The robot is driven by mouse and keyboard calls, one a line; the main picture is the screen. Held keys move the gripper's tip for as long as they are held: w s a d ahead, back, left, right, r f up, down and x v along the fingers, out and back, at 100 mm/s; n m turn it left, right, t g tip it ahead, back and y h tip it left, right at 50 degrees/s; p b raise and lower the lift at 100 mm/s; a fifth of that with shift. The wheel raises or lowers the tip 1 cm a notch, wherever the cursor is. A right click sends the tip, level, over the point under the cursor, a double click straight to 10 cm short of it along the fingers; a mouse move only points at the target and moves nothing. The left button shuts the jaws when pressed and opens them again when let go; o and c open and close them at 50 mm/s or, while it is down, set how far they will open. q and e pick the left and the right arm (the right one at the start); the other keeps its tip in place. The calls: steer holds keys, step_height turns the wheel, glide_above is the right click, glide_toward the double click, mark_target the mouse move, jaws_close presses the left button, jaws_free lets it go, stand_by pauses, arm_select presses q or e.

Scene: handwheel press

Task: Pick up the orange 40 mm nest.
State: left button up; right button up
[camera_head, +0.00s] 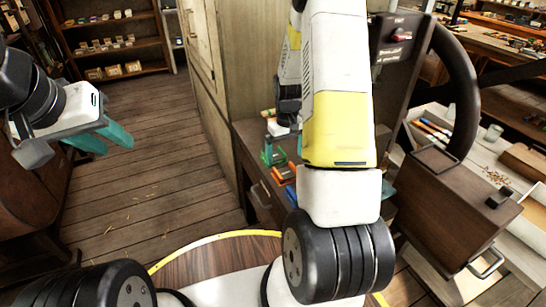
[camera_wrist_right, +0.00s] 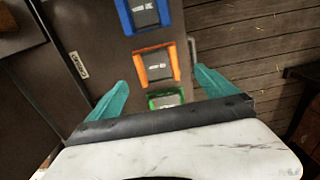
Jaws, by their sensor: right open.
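The orange nest, a square orange frame around a grey labelled middle, shows in the right wrist view (camera_wrist_right: 157,81) and partly in the head view (camera_head: 280,173). It sits on a dark surface in a row between the blue nest (camera_wrist_right: 125,14) and the green nest (camera_wrist_right: 153,103). My right gripper (camera_wrist_right: 163,92) is open and empty. In the right wrist view its teal fingers lie either side of the row, with the orange nest slightly beyond the fingertips. In the head view my right arm hides most of that gripper. My left gripper (camera_head: 118,149) is open and empty at the left, over the floor.
A black handwheel (camera_head: 463,90) and a brown box with a handle (camera_head: 445,205) stand right of my right arm. A wooden cabinet (camera_head: 220,90) rises behind the nests. A shelf unit (camera_head: 112,55) stands at the back left.

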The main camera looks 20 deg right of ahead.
mark_target(286, 172)
steer(key=f, duration=0.7)
steer(key=shift+d, duration=0.3)
steer(key=shift+w, duration=0.1)
steer(key=c, duration=2)
